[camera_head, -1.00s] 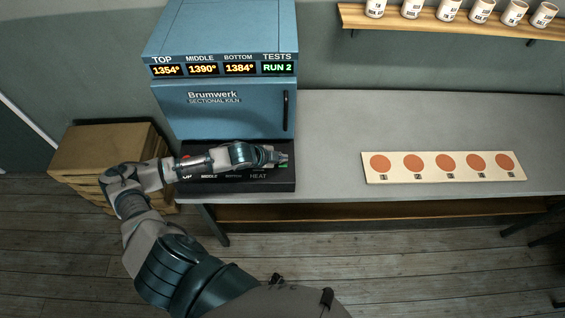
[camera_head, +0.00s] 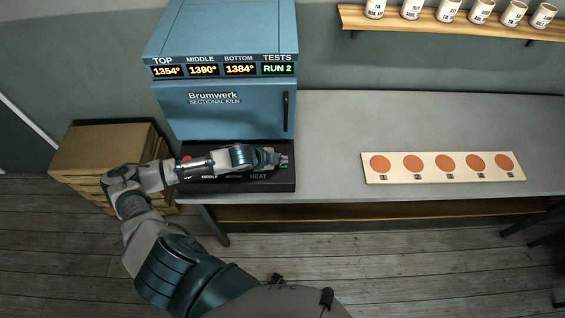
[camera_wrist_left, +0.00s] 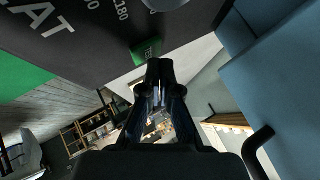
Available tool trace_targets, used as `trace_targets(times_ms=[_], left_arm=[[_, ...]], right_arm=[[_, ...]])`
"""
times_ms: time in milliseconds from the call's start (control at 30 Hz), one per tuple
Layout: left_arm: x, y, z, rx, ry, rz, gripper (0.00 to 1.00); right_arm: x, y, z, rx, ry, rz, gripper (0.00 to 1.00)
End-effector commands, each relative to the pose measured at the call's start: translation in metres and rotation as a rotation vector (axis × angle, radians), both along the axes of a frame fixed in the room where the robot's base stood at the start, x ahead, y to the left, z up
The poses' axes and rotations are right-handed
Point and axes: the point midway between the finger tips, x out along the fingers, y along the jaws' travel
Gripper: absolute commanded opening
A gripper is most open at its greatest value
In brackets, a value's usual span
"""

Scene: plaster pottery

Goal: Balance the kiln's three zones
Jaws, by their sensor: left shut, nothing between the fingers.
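The blue Brumwerk sectional kiln (camera_head: 225,112) stands on the bench at the left in the head view. Its display (camera_head: 222,70) reads TOP 1354°, MIDDLE 1390°, BOTTOM 1384° and TESTS RUN 2. The black control panel (camera_head: 283,184) lies in front of the kiln door, with my left arm across it and hiding most controls. My left gripper (camera_head: 283,160) is shut and empty over the panel's right end. In the left wrist view its fingertips (camera_wrist_left: 157,68) are close to a green button (camera_wrist_left: 146,50) with partly hidden lettering; I cannot tell whether they touch. My right gripper is out of view.
A pale board (camera_head: 444,180) with several numbered orange discs lies on the grey bench (camera_head: 410,120) to the right. A shelf (camera_head: 440,24) with white cups hangs above. The bench between kiln and board is clear.

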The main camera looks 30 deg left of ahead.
Motion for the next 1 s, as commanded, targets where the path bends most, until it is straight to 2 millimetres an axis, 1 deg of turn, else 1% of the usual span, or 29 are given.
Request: trace_targets(times_ms=[1000], left_arm=[[0.0000, 0.0000, -0.0085, 0.001, -0.001, 0.000, 0.00]], right_arm=[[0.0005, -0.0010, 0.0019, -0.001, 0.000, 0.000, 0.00]])
